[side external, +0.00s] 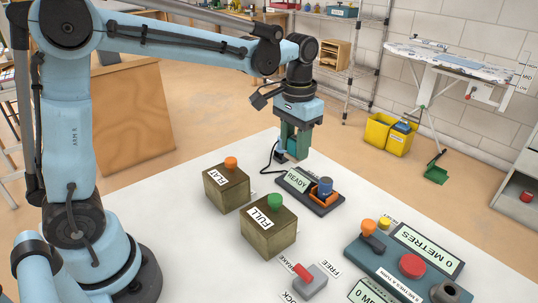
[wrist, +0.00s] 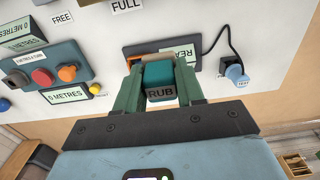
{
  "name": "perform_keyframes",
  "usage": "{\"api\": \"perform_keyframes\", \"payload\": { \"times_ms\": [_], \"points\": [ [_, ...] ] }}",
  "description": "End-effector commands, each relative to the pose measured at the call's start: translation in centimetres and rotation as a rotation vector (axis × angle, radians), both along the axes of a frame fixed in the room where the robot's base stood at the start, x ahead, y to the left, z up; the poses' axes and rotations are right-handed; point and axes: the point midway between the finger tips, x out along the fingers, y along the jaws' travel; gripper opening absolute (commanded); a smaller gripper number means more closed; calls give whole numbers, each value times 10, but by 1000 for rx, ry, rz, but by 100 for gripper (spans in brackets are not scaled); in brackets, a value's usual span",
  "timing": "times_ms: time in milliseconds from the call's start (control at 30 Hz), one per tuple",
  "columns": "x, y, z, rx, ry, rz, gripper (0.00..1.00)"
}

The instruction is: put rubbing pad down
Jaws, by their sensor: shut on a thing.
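The rubbing pad is a teal block with a dark face marked RUB (wrist: 161,92), held between the fingertips in the wrist view. In the side view the pad (side external: 292,147) shows partly between the green fingers. My gripper (wrist: 160,82) is shut on it and points down near the far edge of the white table; it also shows in the side view (side external: 295,142). The gripper is just behind the dark READY base (side external: 302,192). I cannot tell how high the pad is above the table.
The READY base carries an orange cradle (side external: 322,199) with a blue-topped part (side external: 325,186). A cable runs to a blue TEST piece (wrist: 236,74) beside it. FLAT box (side external: 227,188), FULL box (side external: 268,229) and a control panel (side external: 400,262) stand nearer.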

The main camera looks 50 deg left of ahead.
Motion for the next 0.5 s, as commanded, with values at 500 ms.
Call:
{"api": "perform_keyframes", "payload": {
  "times_ms": [500],
  "points": [
    [-34,72,-40,0,0,6,9]
  ]
}}
